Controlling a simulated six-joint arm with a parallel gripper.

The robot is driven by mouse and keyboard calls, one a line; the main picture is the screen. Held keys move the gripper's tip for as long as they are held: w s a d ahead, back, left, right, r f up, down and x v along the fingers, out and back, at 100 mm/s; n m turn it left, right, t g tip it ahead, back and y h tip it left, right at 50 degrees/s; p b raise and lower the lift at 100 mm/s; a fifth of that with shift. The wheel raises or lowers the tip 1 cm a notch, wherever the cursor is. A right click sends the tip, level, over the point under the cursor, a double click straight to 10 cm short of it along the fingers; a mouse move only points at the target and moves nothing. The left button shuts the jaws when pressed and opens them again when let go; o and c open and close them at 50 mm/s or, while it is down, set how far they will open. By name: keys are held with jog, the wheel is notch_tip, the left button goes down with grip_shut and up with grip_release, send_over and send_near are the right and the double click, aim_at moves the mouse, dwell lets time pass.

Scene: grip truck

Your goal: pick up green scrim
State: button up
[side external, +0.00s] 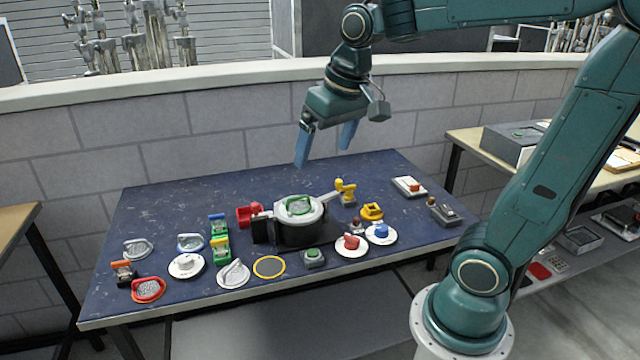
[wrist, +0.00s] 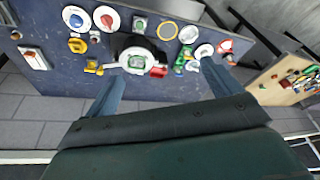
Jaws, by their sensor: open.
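A green-rimmed piece that looks like the green scrim (side external: 299,205) lies on the pale round top of a black drum-shaped holder (side external: 300,234) in the middle of the blue table. In the wrist view the green piece (wrist: 138,62) shows on the same pale top (wrist: 122,62), beyond the fingers. My gripper (side external: 325,155) is open and empty, with blue fingers pointing down. It is well above the table, over its back part, and touches nothing. In the wrist view my gripper (wrist: 163,74) has its fingers spread wide at the lower part of the picture.
Around the holder lie a red block (side external: 246,214), a yellow piece (side external: 346,190), a yellow ring (side external: 269,267), a red-rimmed scrim (side external: 148,289) and a green button box (side external: 313,257). Discs and several small parts crowd the front. The table's back left (side external: 180,200) is clear.

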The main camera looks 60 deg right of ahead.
jog(key=w+d+f+m+g, duration=0.2)
jog(key=w+d+f+m, duration=0.1)
jog(key=w+d, duration=0.5)
jog(key=m+g, duration=0.2)
jog(key=m, duration=0.1)
send_over(298, 197)
notch_tip(298, 197, down, 7)
jog(key=shift+d+f+y, duration=0.1)
jog(key=shift+f+y, duration=0.05)
jog(key=shift+y, duration=0.15)
jog(key=shift+f, duration=4.3)
jog(key=shift+w+d+f, duration=0.1)
jog(key=shift+f, duration=2.5)
jog(key=c, duration=1.1)
